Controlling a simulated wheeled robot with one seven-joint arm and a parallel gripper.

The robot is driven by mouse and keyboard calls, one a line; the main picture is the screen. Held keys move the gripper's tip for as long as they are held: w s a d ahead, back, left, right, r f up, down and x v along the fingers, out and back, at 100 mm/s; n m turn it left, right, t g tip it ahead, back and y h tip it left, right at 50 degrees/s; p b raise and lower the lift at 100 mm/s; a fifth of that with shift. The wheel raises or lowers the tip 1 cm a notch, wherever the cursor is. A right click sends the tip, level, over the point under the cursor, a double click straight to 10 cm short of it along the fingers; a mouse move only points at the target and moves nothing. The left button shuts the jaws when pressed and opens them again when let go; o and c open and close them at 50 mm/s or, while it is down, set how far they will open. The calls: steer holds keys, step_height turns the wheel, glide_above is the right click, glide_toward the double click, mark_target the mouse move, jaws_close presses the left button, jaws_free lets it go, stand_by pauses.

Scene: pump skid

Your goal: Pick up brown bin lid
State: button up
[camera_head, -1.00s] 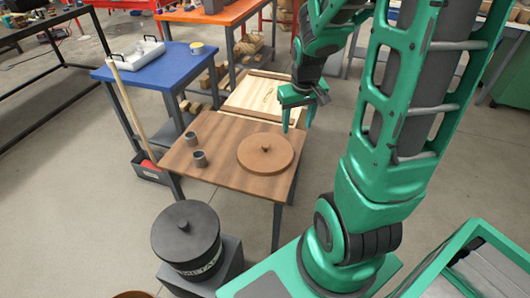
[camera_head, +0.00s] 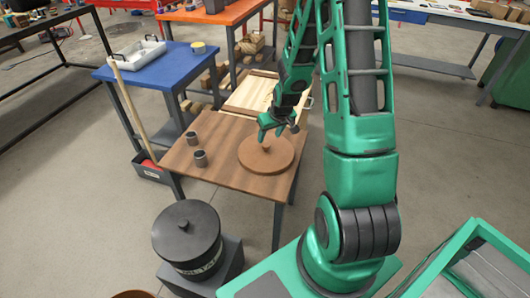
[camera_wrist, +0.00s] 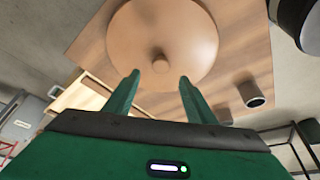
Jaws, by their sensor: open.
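The brown bin lid (camera_head: 267,155) is a round disc with a small knob on top. It lies flat on the wooden table, near its right side. In the wrist view the lid (camera_wrist: 163,30) fills the upper middle, and its knob (camera_wrist: 160,63) shows between the lines of my fingers. My gripper (camera_head: 274,140) is over the lid, close to the knob, with its fingers pointing down. In the wrist view my gripper (camera_wrist: 157,82) is open, its two green fingers apart with nothing between them. I cannot tell the exact height of the fingertips above the knob.
A blue table (camera_head: 150,68) with a white tray is behind left.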

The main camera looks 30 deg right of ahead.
mark_target(266, 144)
steer(key=shift+x, duration=3.3)
steer(key=shift+s, duration=0.1)
steer(key=shift+a, duration=0.1)
jaws_close()
